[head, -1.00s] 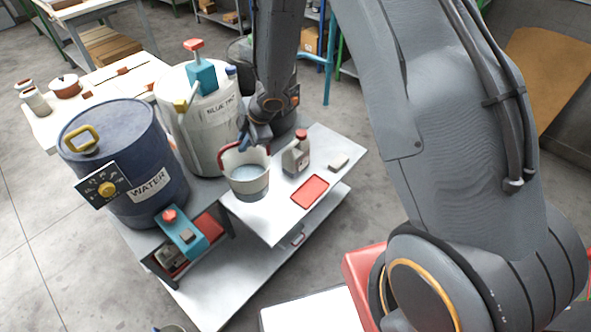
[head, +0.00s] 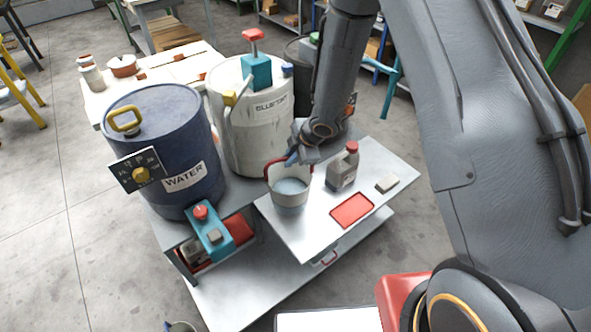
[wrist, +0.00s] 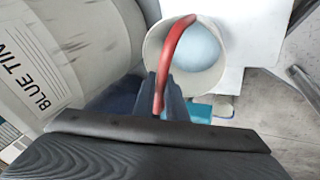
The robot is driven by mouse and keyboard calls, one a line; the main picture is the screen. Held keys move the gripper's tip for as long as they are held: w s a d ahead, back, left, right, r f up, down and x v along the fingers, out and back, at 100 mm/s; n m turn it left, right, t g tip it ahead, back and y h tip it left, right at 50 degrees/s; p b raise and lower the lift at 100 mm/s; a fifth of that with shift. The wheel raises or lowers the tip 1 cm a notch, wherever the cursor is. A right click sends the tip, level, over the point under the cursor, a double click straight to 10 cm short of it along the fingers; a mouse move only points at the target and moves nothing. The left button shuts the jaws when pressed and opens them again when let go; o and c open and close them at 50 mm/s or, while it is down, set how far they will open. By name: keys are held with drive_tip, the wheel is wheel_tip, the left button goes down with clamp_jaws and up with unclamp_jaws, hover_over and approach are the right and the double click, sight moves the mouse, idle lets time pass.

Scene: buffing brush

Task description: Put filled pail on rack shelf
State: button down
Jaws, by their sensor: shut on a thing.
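A pale pail (head: 291,198) with a red handle and light blue liquid inside stands upright at the left part of the white top shelf (head: 309,239) in the head view. I cannot tell whether its base touches that shelf. My gripper (head: 292,161) is shut on the handle at the pail's rear rim. In the wrist view the fingers (wrist: 163,92) close around the red handle (wrist: 175,55), and the pail (wrist: 210,84) with its liquid shows beyond them. The fingers partly hide the near side of the pail.
A blue WATER drum (head: 165,150) and a white labelled drum (head: 250,125) stand left of the pail. A lower shelf (head: 250,290) has bare room.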

drive_tip(key=shift+w+f+p, duration=0.1)
drive_tip(key=shift+f+p, duration=0.3)
drive_tip(key=shift+f, duration=1.9)
drive_tip(key=c, duration=2.2)
unclamp_jaws()
drive_tip(key=shift+f, duration=0.2)
drive_tip(key=o, duration=0.4)
drive_tip(key=shift+r, duration=0.1)
